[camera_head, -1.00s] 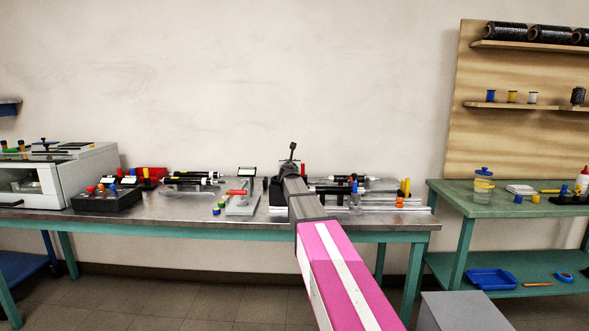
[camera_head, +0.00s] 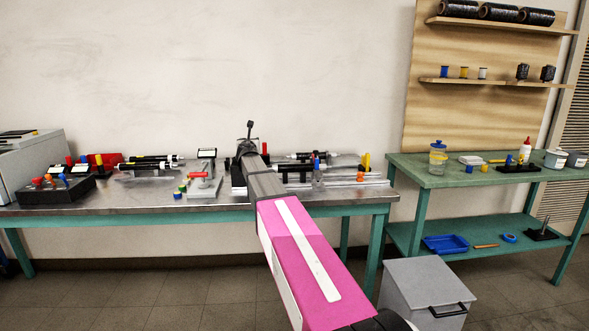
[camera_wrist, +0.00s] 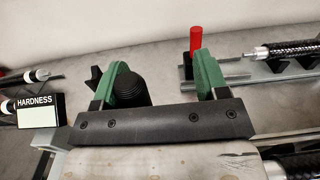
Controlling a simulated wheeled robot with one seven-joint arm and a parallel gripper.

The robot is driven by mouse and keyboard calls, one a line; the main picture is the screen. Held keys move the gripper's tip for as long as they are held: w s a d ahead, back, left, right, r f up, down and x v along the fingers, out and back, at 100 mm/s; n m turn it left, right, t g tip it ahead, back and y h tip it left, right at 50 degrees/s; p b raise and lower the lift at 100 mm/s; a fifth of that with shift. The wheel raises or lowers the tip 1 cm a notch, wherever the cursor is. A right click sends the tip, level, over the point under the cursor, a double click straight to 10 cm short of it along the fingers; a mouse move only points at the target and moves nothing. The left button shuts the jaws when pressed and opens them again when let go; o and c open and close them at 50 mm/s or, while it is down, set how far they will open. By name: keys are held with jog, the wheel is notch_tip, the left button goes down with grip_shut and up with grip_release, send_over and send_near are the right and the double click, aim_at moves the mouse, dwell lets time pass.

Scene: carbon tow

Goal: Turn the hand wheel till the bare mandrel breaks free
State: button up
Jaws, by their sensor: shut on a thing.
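My gripper (camera_wrist: 165,82) has two green fingers in the wrist view, set well apart. A black ribbed knob (camera_wrist: 133,87), seemingly part of the hand wheel, sits between them against the left finger. The rest of the wheel is hidden. In the head view my arm reaches to a fixture on the steel bench and covers most of it; a dark lever with a knob (camera_head: 250,126) stands above its end. A dark rod with a silver tip (camera_wrist: 285,50) lies in holders at the right of the wrist view. I cannot tell whether it is the bare mandrel.
The steel bench (camera_head: 130,203) also holds a hardness tester (camera_head: 205,172), black rods on stands and a tray of coloured knobs (camera_head: 55,187). A green table (camera_head: 470,176) stands at the right. A grey bin (camera_head: 425,285) is on the floor beside my arm.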

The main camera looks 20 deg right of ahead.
jog(key=shift+y, duration=0.3)
jog(key=s+a, duration=0.2)
jog(key=s, duration=0.1)
jog(key=s+a, duration=0.1)
jog(key=s, duration=0.1)
jog(key=shift+s+a, duration=0.25)
jog(key=shift+d, duration=0.15)
jog(key=shift+d, duration=0.2)
